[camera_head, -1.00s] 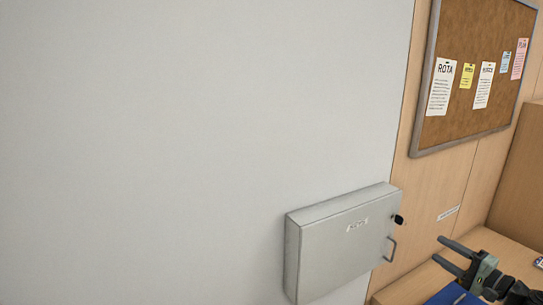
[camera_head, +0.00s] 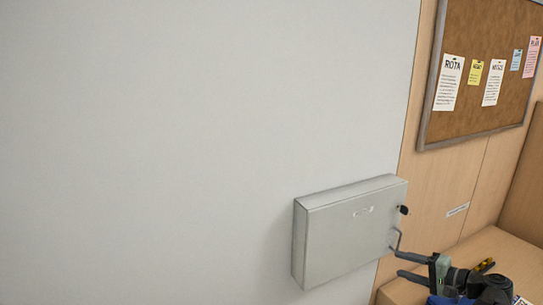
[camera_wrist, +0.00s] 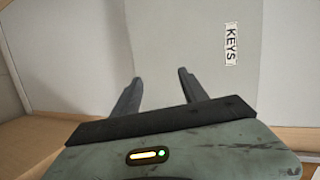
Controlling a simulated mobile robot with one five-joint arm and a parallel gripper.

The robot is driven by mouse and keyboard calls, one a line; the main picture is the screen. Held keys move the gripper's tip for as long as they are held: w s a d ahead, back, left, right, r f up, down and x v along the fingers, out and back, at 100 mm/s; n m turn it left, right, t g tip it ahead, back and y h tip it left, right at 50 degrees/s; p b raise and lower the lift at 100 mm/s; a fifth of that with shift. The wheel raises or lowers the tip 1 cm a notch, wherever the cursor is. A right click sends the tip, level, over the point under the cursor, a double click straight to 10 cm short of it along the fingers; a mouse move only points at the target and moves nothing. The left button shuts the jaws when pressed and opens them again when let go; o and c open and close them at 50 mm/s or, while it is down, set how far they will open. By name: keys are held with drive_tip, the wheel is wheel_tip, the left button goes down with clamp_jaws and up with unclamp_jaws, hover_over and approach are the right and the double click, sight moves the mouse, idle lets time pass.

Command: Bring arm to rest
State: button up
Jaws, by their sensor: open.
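My gripper (camera_head: 398,264) is at the lower right of the head view, beside the lower right edge of a grey wall cabinet. Its two fingers point left, apart, with nothing seen between them. The upper finger appears close to the cabinet's handle; I cannot tell whether they touch. In the wrist view the fingers (camera_wrist: 160,76) are spread in front of a pale grey face with a KEYS label.
The key cabinet (camera_head: 345,240) appears closed, with a dark knob or key (camera_head: 404,210) at its right edge. A cork board (camera_head: 480,90) hangs above.

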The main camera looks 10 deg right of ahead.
drive_tip(key=w+a+f+n+g+b, duration=0.2)
drive_tip(key=w+a+f+n+g, duration=0.15)
drive_tip(key=a+f, duration=0.5)
drive_tip(key=w+a+f+n+g+b, duration=0.2)
drive_tip(key=a+f+g, duration=0.3)
drive_tip(key=a, duration=0.7)
drive_tip(key=s+a+f+n+g+h+b, duration=0.2)
drive_tip(key=a+f, duration=0.3)
drive_tip(key=a, duration=0.3)
drive_tip(key=s+a+f+n+g+h+b, duration=0.1)
drive_tip(key=a+f+n+h, duration=0.3)
drive_tip(key=a, duration=0.5)
wheel_tip(320, 180, down, 3)
drive_tip(key=shift+s+r+g+h+b, duration=0.2)
drive_tip(key=shift+s+g+h+b, duration=0.2)
drive_tip(key=shift+g, duration=0.25)
drive_tip(key=shift+n, duration=0.25)
